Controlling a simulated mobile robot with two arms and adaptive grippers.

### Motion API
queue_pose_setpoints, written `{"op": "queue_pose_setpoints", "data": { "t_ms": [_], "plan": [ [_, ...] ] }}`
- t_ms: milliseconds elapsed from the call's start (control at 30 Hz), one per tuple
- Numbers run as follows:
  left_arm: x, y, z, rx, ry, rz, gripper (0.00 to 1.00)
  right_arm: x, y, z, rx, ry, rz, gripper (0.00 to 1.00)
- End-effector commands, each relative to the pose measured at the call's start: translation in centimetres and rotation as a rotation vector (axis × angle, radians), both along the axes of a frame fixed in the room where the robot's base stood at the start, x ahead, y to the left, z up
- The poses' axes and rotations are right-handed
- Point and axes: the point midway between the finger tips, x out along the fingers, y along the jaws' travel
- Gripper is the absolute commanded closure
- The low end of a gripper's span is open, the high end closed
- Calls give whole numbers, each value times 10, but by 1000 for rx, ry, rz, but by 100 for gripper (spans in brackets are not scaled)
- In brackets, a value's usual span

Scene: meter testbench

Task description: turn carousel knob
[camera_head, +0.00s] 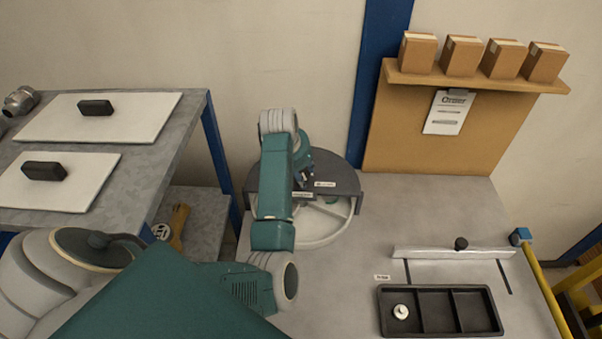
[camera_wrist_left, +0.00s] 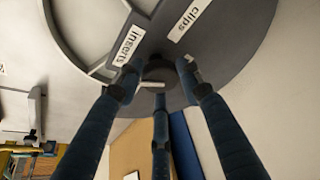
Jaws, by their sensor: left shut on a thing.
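The carousel (camera_head: 345,182) is a round unit on the grey bench, with a dark grey cover over part of a pale tray with compartments. In the left wrist view its dark underlying disc shape (camera_wrist_left: 235,30) fills the top, with labels reading "inserts" (camera_wrist_left: 129,46) and "clips" (camera_wrist_left: 190,20). The dark round knob (camera_wrist_left: 160,70) is at the disc's middle. My left gripper (camera_wrist_left: 160,82) has its three fingers around the knob and is shut on it. In the head view my left gripper (camera_head: 304,176) is largely hidden by my arm, and the knob cannot be made out. My right gripper is not in view.
A black tray with compartments (camera_head: 440,333) holds a small white part (camera_head: 401,311). Behind it is a pale bar (camera_head: 430,253) with a black knob. Several boxes stand on a wooden shelf (camera_head: 480,82). A side table (camera_head: 195,130) with white boards is at left.

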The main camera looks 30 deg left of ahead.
Motion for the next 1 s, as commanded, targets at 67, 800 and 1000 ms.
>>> {"op": "queue_pose_setpoints", "data": {
  "t_ms": [67, 800, 1000],
  "plan": [
    [3, 0, 4, 3, -10, 71, 90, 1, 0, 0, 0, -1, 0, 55],
    [7, -3, 6, 3, -16, 773, 90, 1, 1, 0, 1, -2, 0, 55],
    [9, -3, 6, 3, -17, 946, 90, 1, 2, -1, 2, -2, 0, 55]
  ]
}}
